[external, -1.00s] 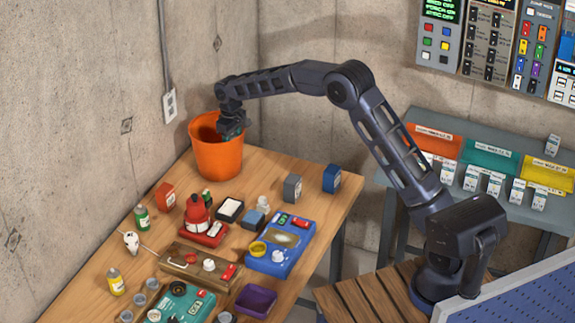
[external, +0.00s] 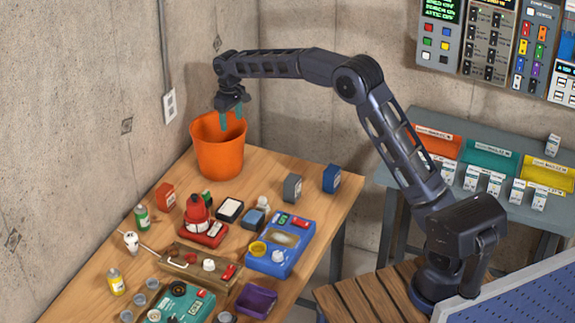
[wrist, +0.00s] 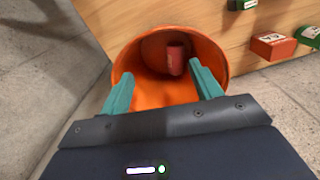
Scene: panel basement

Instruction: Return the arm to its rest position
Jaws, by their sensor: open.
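My gripper (external: 231,117) is open with its teal fingers pointing down, just above the rim of the orange bucket (external: 218,156) at the back corner of the wooden table. In the wrist view the two teal fingertips (wrist: 160,85) are apart with nothing held between them. The orange bucket (wrist: 160,95) lies beyond them, and a red object (wrist: 176,58) rests inside it. My arm reaches across from its base at the right, well away from a folded pose.
The wooden table (external: 318,192) holds several items: a blue device (external: 281,245), a red device (external: 205,234), grey (external: 292,187) and blue (external: 331,178) boxes, and a purple tray (external: 256,300). Concrete walls stand close behind the bucket. A shelf with coloured bins (external: 490,160) stands at the right.

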